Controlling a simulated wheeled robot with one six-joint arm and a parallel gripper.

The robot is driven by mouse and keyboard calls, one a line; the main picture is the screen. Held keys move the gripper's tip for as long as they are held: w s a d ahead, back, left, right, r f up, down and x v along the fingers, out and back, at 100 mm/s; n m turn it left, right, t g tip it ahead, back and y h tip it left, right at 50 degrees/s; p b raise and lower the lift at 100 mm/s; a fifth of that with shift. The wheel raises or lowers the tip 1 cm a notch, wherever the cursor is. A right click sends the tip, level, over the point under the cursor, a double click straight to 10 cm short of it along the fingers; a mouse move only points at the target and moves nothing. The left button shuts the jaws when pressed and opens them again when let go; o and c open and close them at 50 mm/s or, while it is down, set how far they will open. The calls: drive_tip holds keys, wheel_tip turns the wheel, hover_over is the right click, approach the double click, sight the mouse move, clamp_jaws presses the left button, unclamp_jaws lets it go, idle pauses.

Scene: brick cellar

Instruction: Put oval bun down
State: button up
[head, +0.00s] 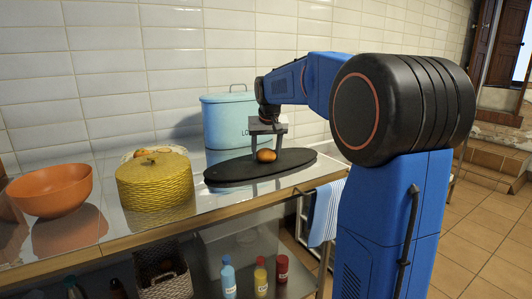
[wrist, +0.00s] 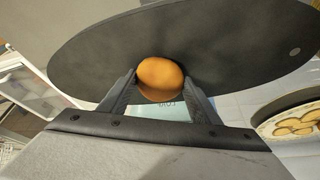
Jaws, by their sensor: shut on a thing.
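The oval bun (head: 266,155) is golden brown and sits low over a black oval board (head: 228,174) on the counter. In the wrist view the bun (wrist: 160,75) lies between the two fingertips of my gripper (wrist: 160,88), with the dark board (wrist: 245,40) behind it. My gripper (head: 267,146) points down over the board and is shut on the bun. I cannot tell whether the bun's underside touches the board.
A light blue lidded bin (head: 226,112) stands behind the board. A yellow woven basket (head: 155,185) and an orange bowl (head: 50,190) stand to the left. A plate of round baked pieces (wrist: 292,122) shows in the wrist view. Bottles (head: 228,277) stand on the shelf below.

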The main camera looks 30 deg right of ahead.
drive_tip(key=shift+f, duration=0.1)
drive_tip(key=o, duration=1)
drive_tip(key=shift+o, duration=0.2)
drive_tip(key=v, duration=1.2)
drive_tip(key=s+a+f+n, duration=0.1)
drive_tip(key=s+a+f, duration=0.35)
drive_tip(key=s, duration=0.45)
drive_tip(key=s+a+f+n, duration=0.1)
drive_tip(key=s+a+f, duration=0.35)
drive_tip(key=s, duration=0.45)
drive_tip(key=s+a+f+n, duration=0.1)
drive_tip(key=s+a+f, duration=0.1)
drive_tip(key=s+f, duration=0.6)
drive_tip(key=s+a+f+n+y, duration=0.1)
drive_tip(key=s+a+f, duration=0.2)
drive_tip(key=s+f, duration=0.5)
drive_tip(key=shift+s+a+f+t+y, duration=0.25)
drive_tip(key=shift+s+t+y, duration=0.05)
drive_tip(key=shift+s, duration=0.4)
